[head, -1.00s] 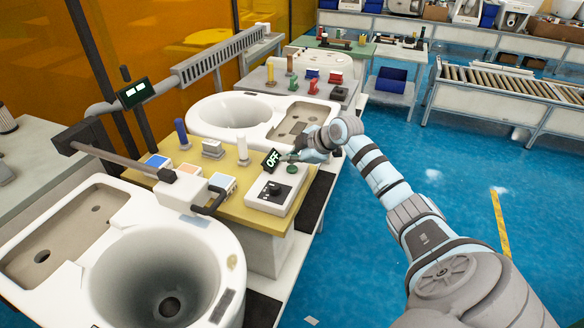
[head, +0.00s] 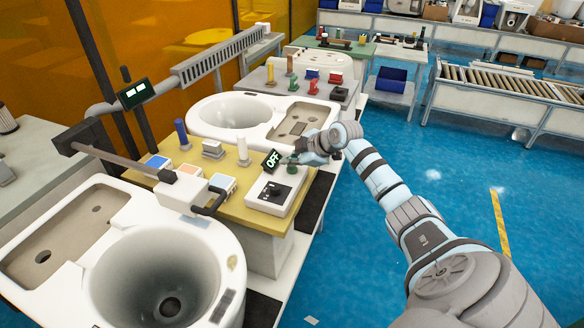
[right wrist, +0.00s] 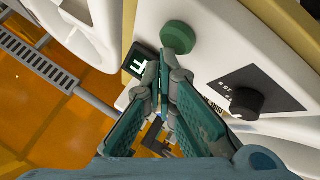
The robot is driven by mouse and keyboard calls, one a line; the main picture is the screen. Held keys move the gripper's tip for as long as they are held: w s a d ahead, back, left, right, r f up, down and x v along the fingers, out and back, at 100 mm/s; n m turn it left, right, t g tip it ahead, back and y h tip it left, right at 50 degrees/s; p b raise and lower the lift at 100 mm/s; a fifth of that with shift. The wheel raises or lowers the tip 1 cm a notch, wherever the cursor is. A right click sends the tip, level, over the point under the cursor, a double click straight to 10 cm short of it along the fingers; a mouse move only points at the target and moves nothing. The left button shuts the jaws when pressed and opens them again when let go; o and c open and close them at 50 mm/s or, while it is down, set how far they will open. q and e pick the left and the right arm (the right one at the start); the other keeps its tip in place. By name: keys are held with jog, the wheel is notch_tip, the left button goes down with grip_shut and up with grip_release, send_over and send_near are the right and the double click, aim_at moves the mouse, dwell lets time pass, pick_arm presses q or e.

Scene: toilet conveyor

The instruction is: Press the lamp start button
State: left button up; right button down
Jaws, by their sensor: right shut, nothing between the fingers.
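A white control box (head: 268,203) sits at the right edge of the yellow-topped table. It carries a black knob (head: 275,189), a small display reading OFF (head: 271,160) and a round green button (head: 293,169). In the right wrist view, the green button (right wrist: 178,36) is just beyond the fingertips, which overlap its lower edge. The knob (right wrist: 246,103) is to the right and the display (right wrist: 138,63) to the left. My right gripper (head: 291,160) is shut and empty at the button; I cannot tell if it touches (right wrist: 168,62). My left gripper is not in view.
A white toilet (head: 165,285) stands in front at left, and another (head: 237,112) behind the yellow table (head: 238,205). Coloured posts and switches stand on the table. A white block on a grey bar hangs over its left side. Blue floor (head: 400,130) is open to the right.

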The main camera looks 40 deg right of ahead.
aim_at(291, 169)
jog(key=shift+f, duration=0.5)
dwell(0.6)
dwell(0.3)
jog(key=shift+r+p, duration=0.95)
jog(key=shift+p, duration=0.2)
notch_tip(291, 169, up, 5)
jog(key=p, duration=0.6)
jog(key=shift+r, duration=0.1)
